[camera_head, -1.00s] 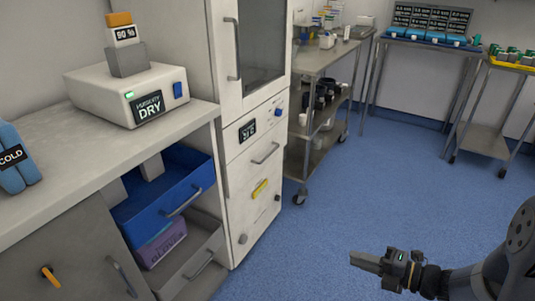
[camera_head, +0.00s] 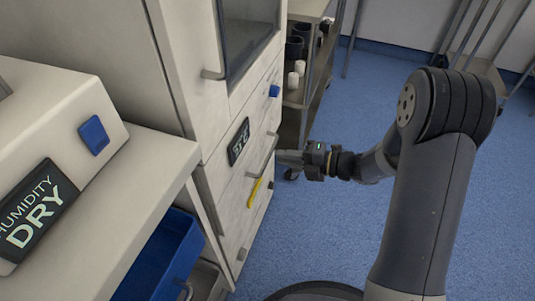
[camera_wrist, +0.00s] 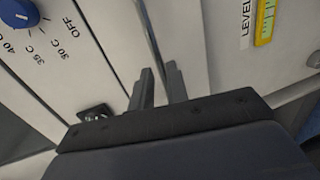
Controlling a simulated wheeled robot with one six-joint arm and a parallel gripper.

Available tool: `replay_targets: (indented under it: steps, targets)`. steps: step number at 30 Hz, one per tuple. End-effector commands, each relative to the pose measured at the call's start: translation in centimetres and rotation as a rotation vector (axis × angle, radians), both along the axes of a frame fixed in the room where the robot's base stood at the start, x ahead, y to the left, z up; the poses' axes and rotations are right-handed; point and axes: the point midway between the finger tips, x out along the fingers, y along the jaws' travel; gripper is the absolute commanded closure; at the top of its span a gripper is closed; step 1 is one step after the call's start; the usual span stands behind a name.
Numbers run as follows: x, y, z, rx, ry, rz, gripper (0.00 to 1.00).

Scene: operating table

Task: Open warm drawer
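The warm drawer (camera_head: 229,187) is a white front in the tall cabinet, flush with it, so it looks shut. Its bar handle (camera_head: 267,155) runs along the front, below a dark display (camera_head: 238,141) and a blue knob (camera_head: 274,91). My gripper (camera_head: 280,157) reaches the handle from the right. In the wrist view, the handle (camera_wrist: 151,35) runs between the two fingers of my gripper (camera_wrist: 160,78). The fingers are apart with a gap around the bar. The knob (camera_wrist: 18,12) shows at top left with temperature marks. The fingertips' contact is not clear.
A yellow level strip (camera_head: 254,192) lies on the front below the handle. An open blue drawer (camera_head: 165,257) sticks out below the counter (camera_head: 145,165) at left. A metal cart (camera_head: 308,75) stands behind the cabinet. Blue floor is free at right.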

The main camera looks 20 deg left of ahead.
Motion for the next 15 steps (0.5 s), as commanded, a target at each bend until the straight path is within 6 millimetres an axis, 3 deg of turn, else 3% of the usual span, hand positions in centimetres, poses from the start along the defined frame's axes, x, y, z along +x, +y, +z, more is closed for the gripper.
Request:
replay_targets:
  steps: [6, 15]
  targets:
    - [0.2, 3.6, -0.9, 0.0, -0.002, 0.004, 0.85]
    - [0.4, 5.1, -1.0, 0.0, -0.001, 0.0, 0.85]
